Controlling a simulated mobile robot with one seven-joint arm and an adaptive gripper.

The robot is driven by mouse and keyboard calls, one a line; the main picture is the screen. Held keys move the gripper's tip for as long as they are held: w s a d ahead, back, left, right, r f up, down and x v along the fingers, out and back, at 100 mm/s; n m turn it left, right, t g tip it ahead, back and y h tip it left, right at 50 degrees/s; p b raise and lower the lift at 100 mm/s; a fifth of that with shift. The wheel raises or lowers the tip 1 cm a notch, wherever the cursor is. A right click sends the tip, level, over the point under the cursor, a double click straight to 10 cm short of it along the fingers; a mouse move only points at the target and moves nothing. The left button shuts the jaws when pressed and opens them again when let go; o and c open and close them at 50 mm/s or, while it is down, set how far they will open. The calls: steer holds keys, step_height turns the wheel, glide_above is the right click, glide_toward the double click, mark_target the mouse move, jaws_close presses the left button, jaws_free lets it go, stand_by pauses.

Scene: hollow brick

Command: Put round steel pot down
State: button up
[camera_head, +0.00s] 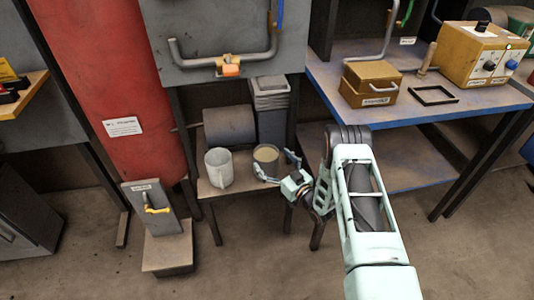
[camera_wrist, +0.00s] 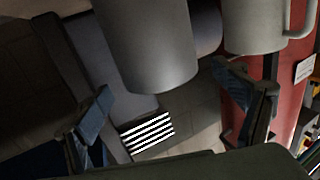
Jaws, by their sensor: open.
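The round steel pot (camera_head: 266,158) is a grey cylinder with a tan-looking inside, at the right end of a small low table (camera_head: 240,179). In the wrist view the pot (camera_wrist: 150,45) fills the upper middle as a smooth grey cylinder. My gripper (camera_head: 276,166) is open, with one finger on either side of the pot in the head view. In the wrist view, gaps show between the pot and both fingers of my gripper (camera_wrist: 168,100). The pot's underside is hidden, so its contact with the table cannot be seen.
A pale mug (camera_head: 218,168) stands just left of the pot and shows in the wrist view (camera_wrist: 255,25). A dark cylinder (camera_head: 229,126) and grey stacked bins (camera_head: 270,108) are behind. A red tank (camera_head: 105,85) stands left; a blue-topped workbench (camera_head: 420,113) is right.

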steer(key=p+v, duration=0.1)
steer(key=v, duration=0.7)
